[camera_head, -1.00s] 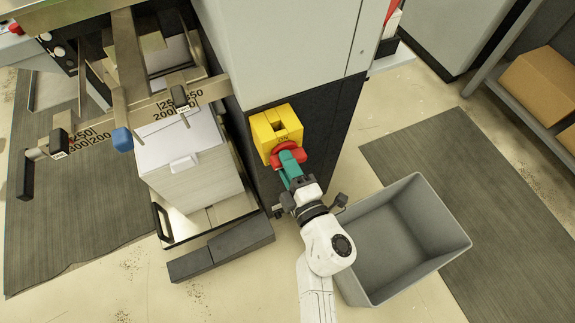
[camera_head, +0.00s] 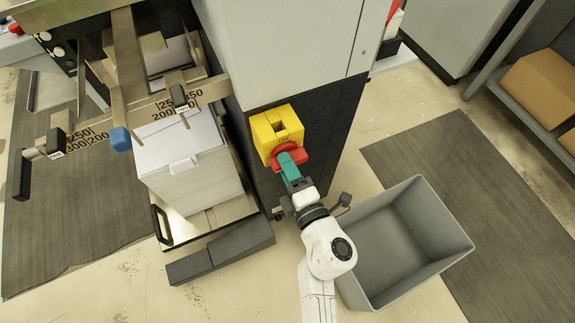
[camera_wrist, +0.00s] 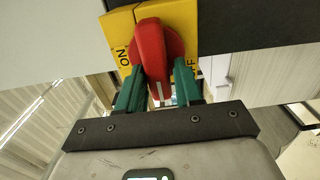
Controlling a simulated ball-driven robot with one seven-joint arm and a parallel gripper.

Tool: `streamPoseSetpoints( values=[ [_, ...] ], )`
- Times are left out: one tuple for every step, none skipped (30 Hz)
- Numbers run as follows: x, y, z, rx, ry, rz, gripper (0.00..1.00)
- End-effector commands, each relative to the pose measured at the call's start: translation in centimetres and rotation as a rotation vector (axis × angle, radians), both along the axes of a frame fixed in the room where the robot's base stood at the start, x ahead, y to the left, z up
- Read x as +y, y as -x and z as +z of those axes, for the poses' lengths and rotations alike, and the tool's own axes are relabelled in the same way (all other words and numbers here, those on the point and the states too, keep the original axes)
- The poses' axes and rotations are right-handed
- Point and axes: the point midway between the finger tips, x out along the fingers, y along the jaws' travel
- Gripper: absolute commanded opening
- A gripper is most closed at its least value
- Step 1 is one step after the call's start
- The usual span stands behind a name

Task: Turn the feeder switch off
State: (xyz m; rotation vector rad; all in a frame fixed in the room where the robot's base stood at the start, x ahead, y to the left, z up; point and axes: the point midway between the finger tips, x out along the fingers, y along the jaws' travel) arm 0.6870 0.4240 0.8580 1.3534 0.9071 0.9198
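The feeder switch is a red rotary knob (camera_head: 291,155) on a yellow box (camera_head: 275,127) on the machine's dark side. In the wrist view the red knob (camera_wrist: 156,50) stands over a yellow plate (camera_wrist: 125,37), with "ON" at the left and partly covered "OFF" lettering at the right. The knob's white-marked end points down toward my gripper (camera_wrist: 160,85), between the two labels. Its green fingers lie on both sides of the knob's handle and appear to touch it. In the head view my gripper (camera_head: 288,170) reaches the knob from below; the contact is partly hidden.
A grey open bin (camera_head: 400,240) stands right of my arm. A paper stack (camera_head: 190,165) stands to the left under a metal ruler bar (camera_head: 160,107). A dark step (camera_head: 220,250) lies on the floor below it. Cardboard boxes (camera_head: 540,85) sit on a shelf at the right.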

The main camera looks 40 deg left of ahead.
Motion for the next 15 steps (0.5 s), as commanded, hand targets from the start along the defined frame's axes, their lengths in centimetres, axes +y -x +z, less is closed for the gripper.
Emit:
streamPoseSetpoints(
  values=[
    [0.01,0.03,-0.03,0.001,0.0,0.0,0.4],
    [0.01,0.03,-0.02,0.001,0.0,0.0,0.43],
    [0.01,0.01,0.0,0.001,0.0,0.0,0.47],
    [0.01,0.01,0.02,0.001,-0.001,0.0,0.5],
    [0.01,0.0,0.03,0.001,-0.002,0.0,0.51],
    [0.02,-0.02,0.04,0.001,-0.002,0.0,0.51],
    [0.02,-0.02,0.05,0.001,-0.002,0.0,0.51],
    [0.01,-0.03,0.06,0.001,-0.002,0.0,0.51],
    [0.01,-0.03,0.07,0.001,-0.002,0.0,0.51],
    [0.01,-0.03,0.07,0.001,-0.003,0.0,0.51],
    [0.0,-0.03,0.08,0.001,-0.003,0.0,0.51],
    [-0.08,-0.01,0.09,0.001,-0.003,0.0,0.51],
    [-0.2,0.03,0.09,0.002,-0.002,-0.001,0.51],
    [-0.38,0.09,0.08,0.002,-0.002,-0.001,0.51],
    [-0.72,0.21,0.06,0.004,-0.002,-0.003,0.51]
  ],
)
